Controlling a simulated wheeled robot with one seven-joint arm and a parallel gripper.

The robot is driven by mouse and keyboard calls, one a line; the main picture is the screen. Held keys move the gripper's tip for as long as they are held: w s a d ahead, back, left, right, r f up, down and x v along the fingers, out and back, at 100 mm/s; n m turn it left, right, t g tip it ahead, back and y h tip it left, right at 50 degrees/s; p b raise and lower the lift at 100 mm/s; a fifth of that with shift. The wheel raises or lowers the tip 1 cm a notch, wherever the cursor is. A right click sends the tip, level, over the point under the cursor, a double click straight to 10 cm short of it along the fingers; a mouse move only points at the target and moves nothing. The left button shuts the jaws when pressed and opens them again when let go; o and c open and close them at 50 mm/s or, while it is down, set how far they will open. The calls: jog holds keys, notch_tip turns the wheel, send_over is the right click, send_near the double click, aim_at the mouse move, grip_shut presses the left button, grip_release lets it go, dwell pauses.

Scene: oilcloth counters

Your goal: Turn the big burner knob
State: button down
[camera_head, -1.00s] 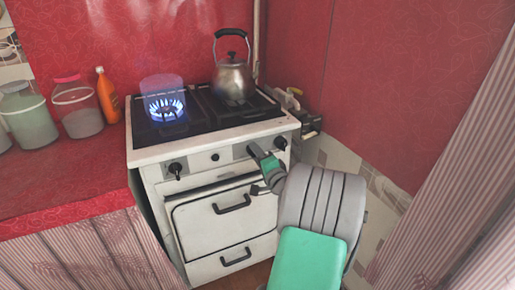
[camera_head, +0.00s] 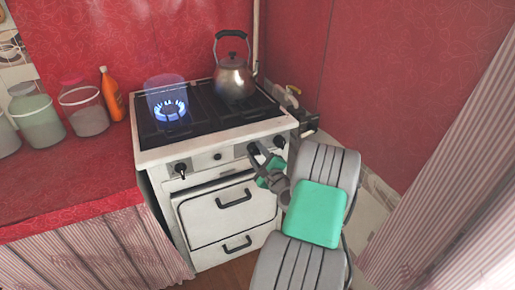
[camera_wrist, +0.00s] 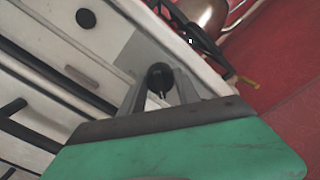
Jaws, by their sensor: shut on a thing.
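The white stove (camera_head: 212,158) has a black knob (camera_head: 180,168) at the left of its front and a small round button (camera_head: 217,156) in the middle. A black burner knob (camera_head: 279,141) is on the grey panel at the right. My gripper (camera_head: 265,152) is at this right knob, with its green body below and in front of it. In the wrist view the same knob (camera_wrist: 160,77) sits between the two grey fingers of my gripper (camera_wrist: 162,92), which is shut on it. The finger contact is partly hidden. A blue flame (camera_head: 170,109) burns at the left burner.
A metal kettle (camera_head: 235,78) stands at the back right of the stovetop. Jars (camera_head: 84,110) and an orange bottle (camera_head: 111,94) stand on the red counter at left. Oven handles (camera_head: 236,199) stick out below the knobs. A red wall and striped curtain close in the right.

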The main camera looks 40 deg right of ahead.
jog(key=shift+r+m+p, duration=0.1)
jog(key=shift+m+p, duration=0.3)
jog(key=shift+m, duration=0.3)
jog(key=c, duration=0.9)
grip_release()
